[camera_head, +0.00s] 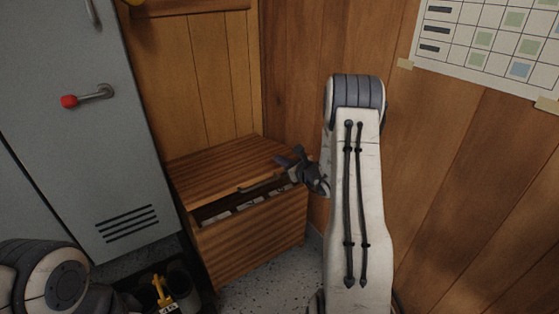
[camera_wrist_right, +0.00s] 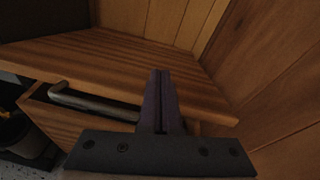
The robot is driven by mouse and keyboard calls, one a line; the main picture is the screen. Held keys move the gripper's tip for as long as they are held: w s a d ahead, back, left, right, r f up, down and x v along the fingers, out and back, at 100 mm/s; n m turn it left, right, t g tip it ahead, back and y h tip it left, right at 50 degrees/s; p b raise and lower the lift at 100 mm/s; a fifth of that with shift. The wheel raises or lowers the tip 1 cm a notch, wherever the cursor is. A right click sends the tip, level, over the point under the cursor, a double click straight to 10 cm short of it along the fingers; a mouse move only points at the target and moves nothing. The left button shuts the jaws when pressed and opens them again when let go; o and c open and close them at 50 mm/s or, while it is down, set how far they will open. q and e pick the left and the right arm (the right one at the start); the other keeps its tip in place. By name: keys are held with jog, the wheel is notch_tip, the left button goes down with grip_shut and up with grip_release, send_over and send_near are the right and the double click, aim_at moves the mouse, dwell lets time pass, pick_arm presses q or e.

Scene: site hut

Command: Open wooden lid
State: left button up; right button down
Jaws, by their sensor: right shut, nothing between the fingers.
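A wooden box (camera_head: 255,240) stands in the corner with its wooden lid (camera_head: 215,160) slightly raised; a dark gap shows along the front, with pale items partly visible inside. A dark bar handle (camera_head: 262,185) is at the lid's front edge; it also shows in the wrist view (camera_wrist_right: 90,102). My right gripper (camera_head: 286,160) is at the lid's front right, beside the handle's right end. In the wrist view its fingers (camera_wrist_right: 158,75) are shut and empty, in front of the lid (camera_wrist_right: 130,65). Whether they touch it I cannot tell. My left gripper is not in view.
A grey locker (camera_head: 90,150) with a red-tipped handle (camera_head: 85,96) stands left of the box. Wood-panelled walls (camera_head: 455,180) close in behind and right. Dark containers (camera_head: 180,285) and a yellow item (camera_head: 161,290) are at lower left. Speckled floor (camera_head: 265,285) shows in front.

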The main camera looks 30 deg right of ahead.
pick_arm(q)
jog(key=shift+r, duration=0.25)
pick_arm(e)
jog(key=shift+r, duration=0.25)
pick_arm(q)
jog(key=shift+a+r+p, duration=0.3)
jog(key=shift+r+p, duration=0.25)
jog(key=shift+p, duration=0.2)
pick_arm(e)
jog(key=shift+w+r, duration=0.3)
jog(key=shift+r, duration=0.2)
jog(key=s+d+f+n+b, duration=0.1)
jog(key=s+f+b, duration=0.9)
jog(key=s+b, duration=0.8)
pick_arm(q)
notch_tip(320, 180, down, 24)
jog(key=b, duration=0.6)
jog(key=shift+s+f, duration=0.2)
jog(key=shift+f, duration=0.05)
pick_arm(e)
jog(key=w+a, duration=0.1)
jog(key=w, duration=1.2)
jog(key=shift+w+a+r, duration=0.15)
jog(key=shift+w+r, duration=0.2)
jog(key=shift+r, duration=0.05)
